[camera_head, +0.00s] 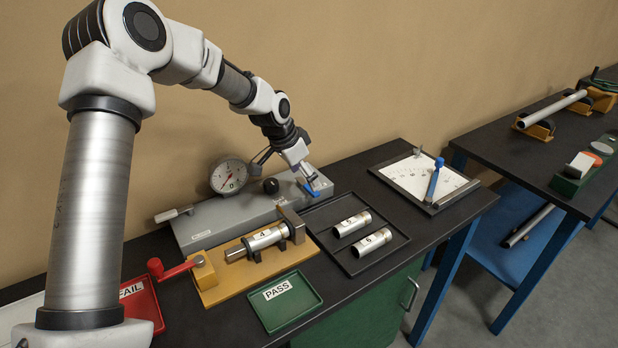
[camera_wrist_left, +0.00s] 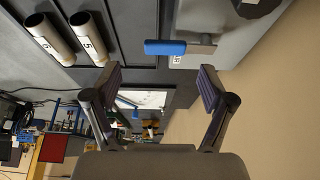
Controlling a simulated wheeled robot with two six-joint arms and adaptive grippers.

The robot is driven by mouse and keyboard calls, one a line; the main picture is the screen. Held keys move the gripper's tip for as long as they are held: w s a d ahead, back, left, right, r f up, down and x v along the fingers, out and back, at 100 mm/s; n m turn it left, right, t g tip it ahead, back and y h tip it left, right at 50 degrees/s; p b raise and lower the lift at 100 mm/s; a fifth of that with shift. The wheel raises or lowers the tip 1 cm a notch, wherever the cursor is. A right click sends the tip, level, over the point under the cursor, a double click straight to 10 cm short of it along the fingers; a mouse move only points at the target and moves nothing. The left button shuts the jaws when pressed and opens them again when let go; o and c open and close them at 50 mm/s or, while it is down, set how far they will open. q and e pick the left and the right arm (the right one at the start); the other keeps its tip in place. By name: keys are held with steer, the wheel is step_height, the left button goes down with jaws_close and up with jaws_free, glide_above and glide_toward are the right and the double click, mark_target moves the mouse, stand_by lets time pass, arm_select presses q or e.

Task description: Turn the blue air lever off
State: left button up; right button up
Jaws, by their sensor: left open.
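The blue air lever (camera_head: 314,192) is at the right end of the grey gauge block (camera_head: 215,228), close under my left gripper (camera_head: 307,172). In the left wrist view the blue lever (camera_wrist_left: 165,48) lies crosswise on a short metal stem beside a small white label. My left gripper (camera_wrist_left: 160,80) is open and empty, and the lever appears between and beyond its fingertips. My right gripper is not in view.
A dial gauge (camera_head: 228,176) stands on the block behind. A black tray (camera_head: 331,212) with tubes 5 and 6 lies to the right. A yellow fixture (camera_head: 212,292) holds tube 4 in front. Green PASS (camera_head: 290,318) and red FAIL (camera_head: 145,303) trays lie nearer.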

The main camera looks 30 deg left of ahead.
mark_target(309, 190)
arm_select(q)
steer(key=x, duration=0.3)
steer(key=a+x, duration=0.1)
steer(key=shift+w+d+f, duration=0.1)
steer(key=shift+w+f, duration=0.35)
steer(key=shift+f, duration=0.05)
steer(key=shift+s+r, duration=0.3)
steer(key=shift+c, duration=0.7)
steer(key=shift+d+r, duration=0.1)
steer(key=shift+d, duration=0.1)
steer(key=c, duration=0.5)
steer(key=shift+s, duration=0.1)
jaws_close()
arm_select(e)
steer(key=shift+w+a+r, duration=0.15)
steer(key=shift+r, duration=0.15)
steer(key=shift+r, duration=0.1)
